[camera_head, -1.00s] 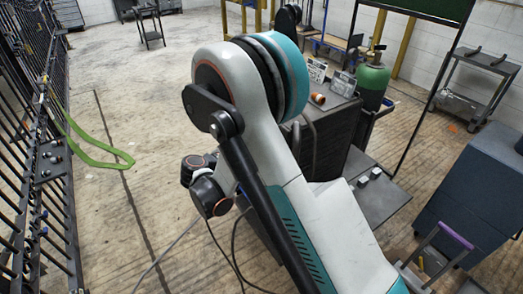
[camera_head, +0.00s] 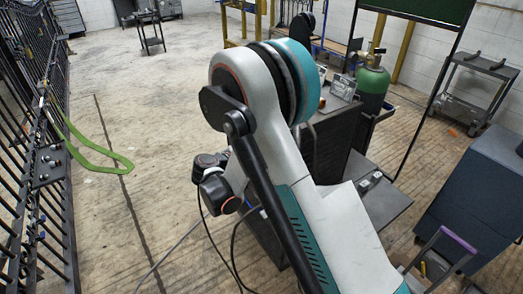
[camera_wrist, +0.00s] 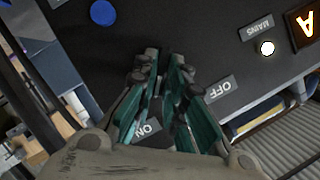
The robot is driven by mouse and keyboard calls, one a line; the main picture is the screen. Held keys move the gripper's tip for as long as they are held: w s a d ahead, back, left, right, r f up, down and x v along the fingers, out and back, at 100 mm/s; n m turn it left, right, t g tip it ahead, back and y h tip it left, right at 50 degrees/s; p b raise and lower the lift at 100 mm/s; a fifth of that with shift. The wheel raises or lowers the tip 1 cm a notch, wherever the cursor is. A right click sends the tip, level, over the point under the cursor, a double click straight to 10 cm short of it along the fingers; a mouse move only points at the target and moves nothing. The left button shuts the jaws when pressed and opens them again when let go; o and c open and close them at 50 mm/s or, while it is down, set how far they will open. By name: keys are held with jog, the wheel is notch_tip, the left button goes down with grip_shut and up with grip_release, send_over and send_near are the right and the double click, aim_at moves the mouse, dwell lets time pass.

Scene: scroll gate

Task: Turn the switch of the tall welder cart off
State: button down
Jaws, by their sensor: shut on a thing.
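The wrist view shows the dark front panel (camera_wrist: 215,45) of a welder cart, with an OFF label (camera_wrist: 220,88), an ON label (camera_wrist: 148,128) and a MAINS label (camera_wrist: 256,27). A lamp (camera_wrist: 266,48) beside MAINS glows white. My gripper (camera_wrist: 163,75) has its teal-padded fingers closed at the panel between ON and OFF. It is shut on the switch, which is mostly hidden between the fingers, so its exact angle cannot be told. In the head view a dark cart (camera_head: 335,135) stands partly behind my arm, and my gripper is hidden there.
A green gas cylinder (camera_head: 372,82) stands behind the dark cart. A blue-grey cabinet (camera_head: 475,195) is at right. A black barred fence (camera_head: 40,150) with a green strap (camera_head: 90,148) runs along the left. The floor between fence and arm is open, apart from cables.

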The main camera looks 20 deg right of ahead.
jog(key=shift+w+a+n+g+h, duration=0.15)
jog(key=shift+n+g+h, duration=0.25)
jog(key=shift+n+g, duration=1.1)
jog(key=shift+w+n+g+h, duration=0.35)
jog(key=shift+n+g, duration=0.55)
jog(key=shift+n, duration=1.2)
jog(key=shift+w+a+n+g+h, duration=0.15)
jog(key=shift+n+g+h, duration=0.3)
jog(key=shift+n+g, duration=1.05)
jog(key=shift+n+t, duration=0.3)
jog(key=shift+n, duration=0.1)
jog(key=c, duration=1.7)
grip_release()
jog(key=shift+o, duration=0.2)
